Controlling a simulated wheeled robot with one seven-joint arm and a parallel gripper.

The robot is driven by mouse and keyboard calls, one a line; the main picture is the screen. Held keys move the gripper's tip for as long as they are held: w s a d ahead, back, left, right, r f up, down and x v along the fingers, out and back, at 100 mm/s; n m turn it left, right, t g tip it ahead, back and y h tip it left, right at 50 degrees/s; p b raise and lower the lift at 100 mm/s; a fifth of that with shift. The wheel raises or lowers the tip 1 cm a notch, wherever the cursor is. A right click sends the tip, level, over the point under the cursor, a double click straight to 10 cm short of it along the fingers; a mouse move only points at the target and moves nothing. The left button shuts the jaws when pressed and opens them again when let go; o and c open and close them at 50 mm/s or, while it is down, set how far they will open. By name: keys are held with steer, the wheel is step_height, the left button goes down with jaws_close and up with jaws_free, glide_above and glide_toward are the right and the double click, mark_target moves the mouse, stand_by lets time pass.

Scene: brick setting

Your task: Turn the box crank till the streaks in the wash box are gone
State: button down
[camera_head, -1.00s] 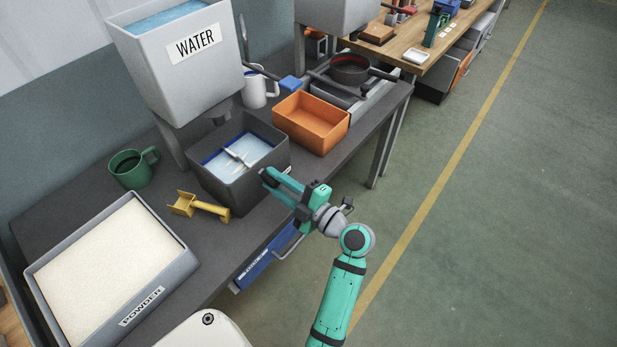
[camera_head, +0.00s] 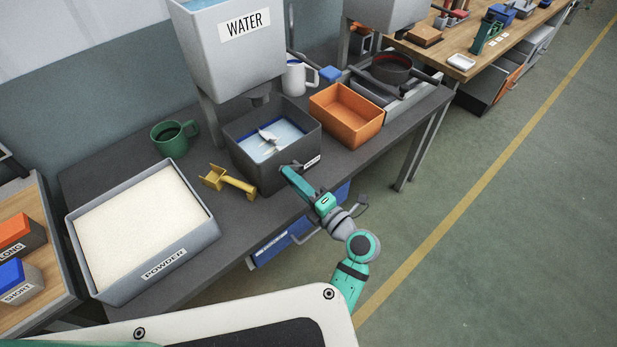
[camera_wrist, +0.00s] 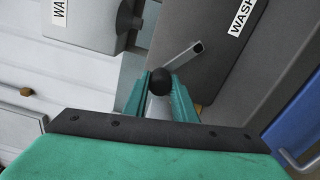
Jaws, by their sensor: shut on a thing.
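The dark grey wash box (camera_head: 262,177) stands on the bench under the water tank, its front label partly readable. Pale blue liquid (camera_head: 285,131) fills its inside, with a grey-white paddle (camera_head: 267,137) in it. Whitish patches show around the paddle; single streaks are too small to make out. My gripper (camera_head: 284,171) is at the box's front face. In the wrist view my gripper (camera_wrist: 160,88) is shut on the crank's black round knob (camera_wrist: 160,78). The crank's grey arm (camera_wrist: 184,54) runs up and right from the knob against the box wall. The head view hides the knob behind my gripper.
The water tank (camera_head: 225,60) hangs close above the box. An orange tray (camera_head: 346,113) stands right of it, a yellow scoop (camera_head: 228,181) left, with a green mug (camera_head: 174,137) and a powder tray (camera_head: 190,253) further left. A blue drawer (camera_head: 285,241) sits below the bench edge.

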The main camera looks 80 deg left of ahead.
steer(key=shift+f, duration=0.15)
steer(key=shift+s, duration=0.1)
stand_by(0.3)
steer(key=c, duration=1.5)
jaws_free()
steer(key=shift+o, duration=0.2)
steer(key=shift+w, duration=0.2)
steer(key=v, duration=1)
steer(key=shift+d, duration=0.35)
steer(key=shift+w+f, duration=0.1)
steer(key=shift+w, duration=0.05)
